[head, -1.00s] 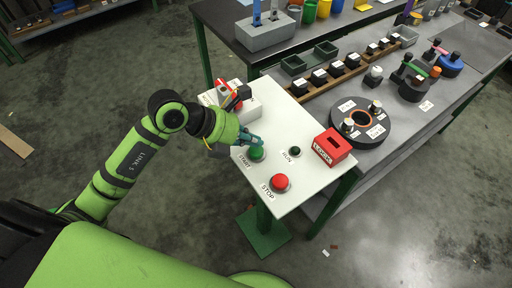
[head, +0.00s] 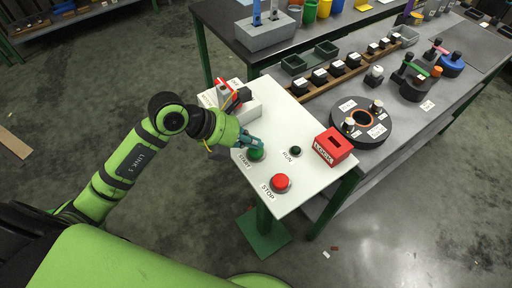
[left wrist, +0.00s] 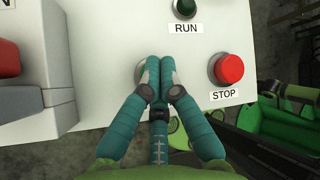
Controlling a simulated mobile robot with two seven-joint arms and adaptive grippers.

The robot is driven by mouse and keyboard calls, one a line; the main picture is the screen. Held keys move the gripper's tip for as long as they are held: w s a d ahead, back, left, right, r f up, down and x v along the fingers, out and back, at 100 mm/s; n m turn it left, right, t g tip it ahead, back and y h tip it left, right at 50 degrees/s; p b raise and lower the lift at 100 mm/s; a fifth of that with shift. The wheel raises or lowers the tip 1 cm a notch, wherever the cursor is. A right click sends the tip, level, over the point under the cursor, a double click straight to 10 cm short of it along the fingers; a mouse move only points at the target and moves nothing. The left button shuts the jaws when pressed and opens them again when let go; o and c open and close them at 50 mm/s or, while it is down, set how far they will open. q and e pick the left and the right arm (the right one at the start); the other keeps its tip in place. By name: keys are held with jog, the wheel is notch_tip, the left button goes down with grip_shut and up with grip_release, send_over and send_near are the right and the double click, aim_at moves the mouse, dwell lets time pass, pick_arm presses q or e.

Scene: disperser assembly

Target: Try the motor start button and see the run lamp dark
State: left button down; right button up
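The green start button (head: 256,154) sits on the white control panel (head: 264,122) beside its START label. My left gripper (head: 256,143) is shut and empty, its fingertips at the start button from above. In the left wrist view, the two teal fingers (left wrist: 160,68) lie together and hide most of the button; only part of its grey collar (left wrist: 139,72) shows. I cannot tell whether the button is pressed in. The run lamp (head: 295,151) is dark green and unlit; it also looks dark in the left wrist view (left wrist: 185,8). My right gripper is not in view.
The red STOP button (head: 281,182) is close by on the panel. A red lock box (head: 332,147) stands at the panel's right edge, and a grey switch box with a red handle (head: 228,94) at its far left. A bench with parts (head: 410,122) lies beyond.

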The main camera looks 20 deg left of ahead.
pick_arm(q)
jog(key=shift+f+b, duration=0.6)
jog(key=shift+f, duration=0.25)
dwell(0.3)
jog(key=shift+r, duration=0.15)
jog(key=shift+r+p, duration=1)
jog(key=shift+r, duration=0.15)
notch_tip(320, 180, up, 5)
jog(key=p, duration=0.4)
jog(key=shift+r, duration=0.1)
jog(key=shift+d, duration=0.1)
dwell(0.5)
